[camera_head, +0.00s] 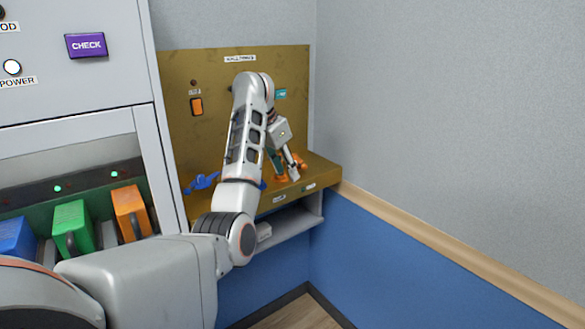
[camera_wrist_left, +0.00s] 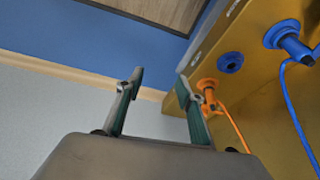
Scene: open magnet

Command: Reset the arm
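My left arm (camera_head: 245,150) reaches across to the brass-coloured panel with its shelf. My left gripper (camera_head: 287,168) is over the right part of the shelf, pointing down. In the left wrist view its two fingers (camera_wrist_left: 160,84) are apart with nothing held between them. An orange plug (camera_wrist_left: 207,86) with an orange cable is just behind the right finger; whether they touch is unclear. The orange plug also shows beside the gripper in the head view (camera_head: 299,161). My right gripper is in neither view.
A blue plug (camera_wrist_left: 283,34) with its cable and an empty blue socket (camera_wrist_left: 230,62) are on the brass shelf (camera_wrist_left: 250,40). Blue, green (camera_head: 70,225) and orange blocks (camera_head: 130,212) sit in the grey cabinet at left. Grey-blue walls (camera_head: 450,100) close the right; the floor there is clear.

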